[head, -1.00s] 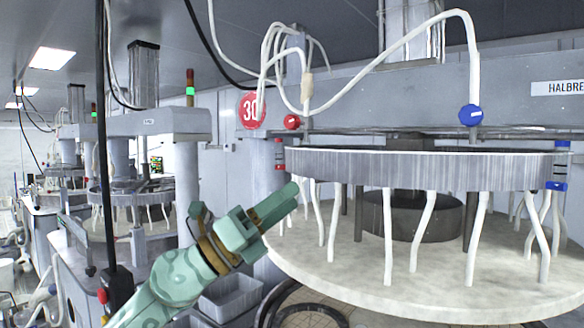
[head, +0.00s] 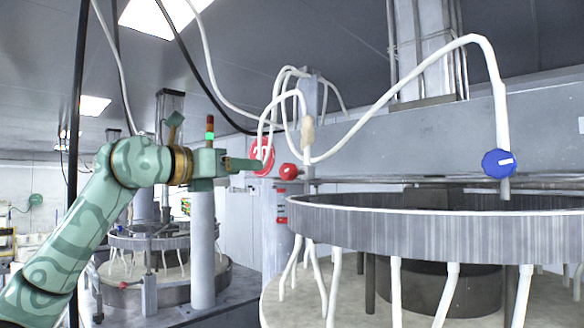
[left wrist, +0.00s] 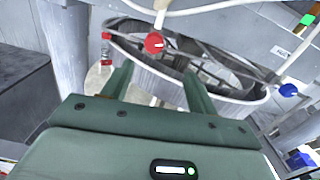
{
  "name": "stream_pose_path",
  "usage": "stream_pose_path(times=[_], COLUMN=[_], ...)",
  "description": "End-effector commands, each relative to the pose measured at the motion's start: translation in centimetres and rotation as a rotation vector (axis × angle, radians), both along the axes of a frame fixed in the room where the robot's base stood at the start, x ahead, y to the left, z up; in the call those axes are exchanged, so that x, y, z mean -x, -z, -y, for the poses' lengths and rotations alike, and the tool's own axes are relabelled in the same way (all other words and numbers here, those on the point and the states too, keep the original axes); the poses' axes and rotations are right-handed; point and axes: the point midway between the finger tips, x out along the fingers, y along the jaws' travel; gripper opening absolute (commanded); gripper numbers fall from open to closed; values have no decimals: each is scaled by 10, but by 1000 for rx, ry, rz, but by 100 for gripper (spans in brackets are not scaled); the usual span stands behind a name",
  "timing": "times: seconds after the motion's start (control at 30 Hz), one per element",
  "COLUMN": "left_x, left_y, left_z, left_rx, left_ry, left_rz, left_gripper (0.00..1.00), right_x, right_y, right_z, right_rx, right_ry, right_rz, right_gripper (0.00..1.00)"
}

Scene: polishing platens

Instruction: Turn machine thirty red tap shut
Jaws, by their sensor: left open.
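My right gripper is not in view.
A blue tap (head: 498,163) is on a hose at the right. The round grey ring (head: 440,232) stands below the taps, with several white hoses under it. White hoses loop above the red tap. Another machine (head: 160,242) stands behind my left arm.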

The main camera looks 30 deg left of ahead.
Motion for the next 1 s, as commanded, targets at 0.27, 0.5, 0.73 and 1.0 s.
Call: stream_pose_path(times=[0.27, 0.5, 0.73, 1.0], left_x=[-70, -114, -129, -130], left_y=[-5, -4, 0, 0], left_z=[25, 40, 44, 44], left_rx=[3, 3, 1, 1], left_ry=[3, 2, 0, 0], left_rz=[-5, -3, -3, -1], left_gripper=[59, 59, 59, 50], right_x=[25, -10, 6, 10], right_y=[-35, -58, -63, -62], right_z=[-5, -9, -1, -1], right_rx=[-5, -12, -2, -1], right_ry=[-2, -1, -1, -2], right_rz=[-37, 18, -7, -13], right_gripper=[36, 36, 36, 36])
